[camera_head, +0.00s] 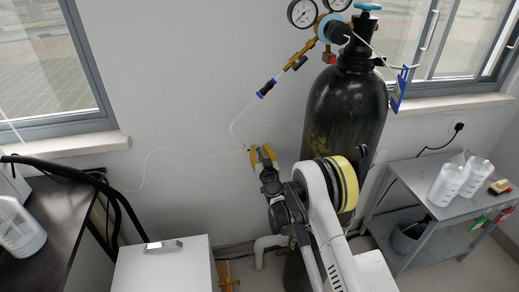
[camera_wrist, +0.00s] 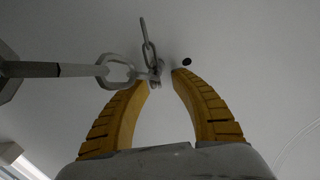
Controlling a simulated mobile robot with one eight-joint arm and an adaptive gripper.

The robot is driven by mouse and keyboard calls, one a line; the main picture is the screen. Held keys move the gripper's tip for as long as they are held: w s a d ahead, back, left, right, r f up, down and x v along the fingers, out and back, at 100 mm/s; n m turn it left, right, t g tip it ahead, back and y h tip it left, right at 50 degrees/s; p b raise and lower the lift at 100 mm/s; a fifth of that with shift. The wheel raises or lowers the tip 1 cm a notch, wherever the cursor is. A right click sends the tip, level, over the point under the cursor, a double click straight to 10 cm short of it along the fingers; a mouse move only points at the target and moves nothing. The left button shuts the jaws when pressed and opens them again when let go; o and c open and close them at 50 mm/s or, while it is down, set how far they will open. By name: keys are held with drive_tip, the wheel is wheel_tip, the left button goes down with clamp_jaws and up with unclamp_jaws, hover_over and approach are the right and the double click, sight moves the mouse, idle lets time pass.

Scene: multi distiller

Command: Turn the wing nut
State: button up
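My gripper (camera_head: 262,154), with yellow ribbed fingers, is raised in front of the wall, left of the black gas cylinder (camera_head: 345,115). In the wrist view my gripper (camera_wrist: 162,80) is open, with a clear gap and nothing held between its fingers. Just beyond the left fingertip is a grey metal eye end (camera_wrist: 115,72) on a rod, joined to chain links (camera_wrist: 148,36). A small metal piece (camera_wrist: 155,74) sits at that joint, partly behind the left fingertip. I cannot tell which of these parts, if any, is the wing nut.
A gauge regulator (camera_head: 325,35) tops the cylinder, with a thin tube running across the wall. A white box (camera_head: 165,268) stands at lower left beside a dark counter (camera_head: 55,225). A grey cart (camera_head: 420,205) with bottles stands at right. A black dot (camera_wrist: 186,61) marks the wall.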

clamp_jaws()
drive_tip(key=m, duration=0.3)
drive_tip(key=shift+w+d, duration=0.1)
drive_tip(key=shift+d, duration=0.15)
unclamp_jaws()
drive_tip(key=v, duration=0.7)
drive_tip(key=shift+s, duration=0.3)
drive_tip(key=shift+d, duration=0.1)
